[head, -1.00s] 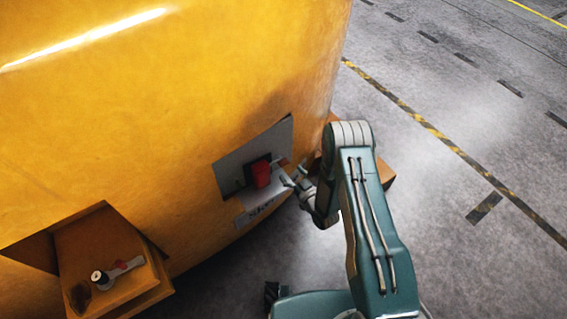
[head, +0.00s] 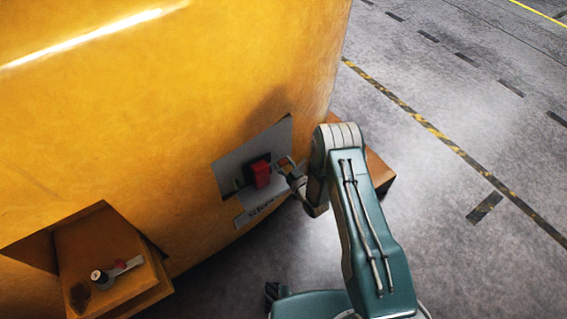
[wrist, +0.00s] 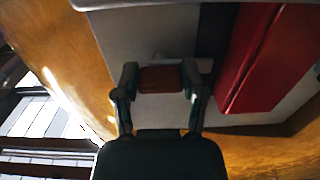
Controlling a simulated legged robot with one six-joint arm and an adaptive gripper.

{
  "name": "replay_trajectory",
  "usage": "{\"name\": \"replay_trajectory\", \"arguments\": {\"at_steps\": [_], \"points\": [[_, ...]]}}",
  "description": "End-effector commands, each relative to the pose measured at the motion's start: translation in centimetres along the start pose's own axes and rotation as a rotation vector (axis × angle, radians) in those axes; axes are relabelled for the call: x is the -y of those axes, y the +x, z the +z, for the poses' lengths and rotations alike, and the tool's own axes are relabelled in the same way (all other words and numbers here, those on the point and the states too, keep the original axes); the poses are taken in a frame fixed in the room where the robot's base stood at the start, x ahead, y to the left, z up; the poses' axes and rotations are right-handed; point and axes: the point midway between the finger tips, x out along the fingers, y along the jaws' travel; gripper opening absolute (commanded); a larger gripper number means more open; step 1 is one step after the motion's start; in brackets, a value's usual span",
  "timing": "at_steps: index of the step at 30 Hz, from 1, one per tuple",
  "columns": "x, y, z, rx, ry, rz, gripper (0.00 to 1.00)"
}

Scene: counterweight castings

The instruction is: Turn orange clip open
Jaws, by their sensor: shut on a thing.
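The orange clip (wrist: 160,79) is a small brownish-orange block in the wrist view, in front of a grey plate (wrist: 145,35). My gripper (wrist: 160,82) has one finger on each side of the clip and is shut on it. In the head view my gripper (head: 282,164) is at the right part of the grey plate (head: 229,168), just right of a red block (head: 261,173). The clip cannot be made out there. A pale bar shows behind the clip in the wrist view; whether they join is unclear.
The red block (wrist: 262,60) stands close on the right in the wrist view. The plate is on a large curved yellow body (head: 170,110).

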Motion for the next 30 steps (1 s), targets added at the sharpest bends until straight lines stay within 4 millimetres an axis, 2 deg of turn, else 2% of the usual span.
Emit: {"name": "replay_trajectory", "arguments": {"at_steps": [8, 14, 30], "points": [[-0.16, 0.35, -0.38, -0.01, -0.024, 0.002, 0.07], [-0.19, 0.44, -0.45, -0.012, -0.11, 0.002, 0.07], [-0.13, 0.51, -0.57, -0.014, -0.587, 0.004, 0.07]]}}
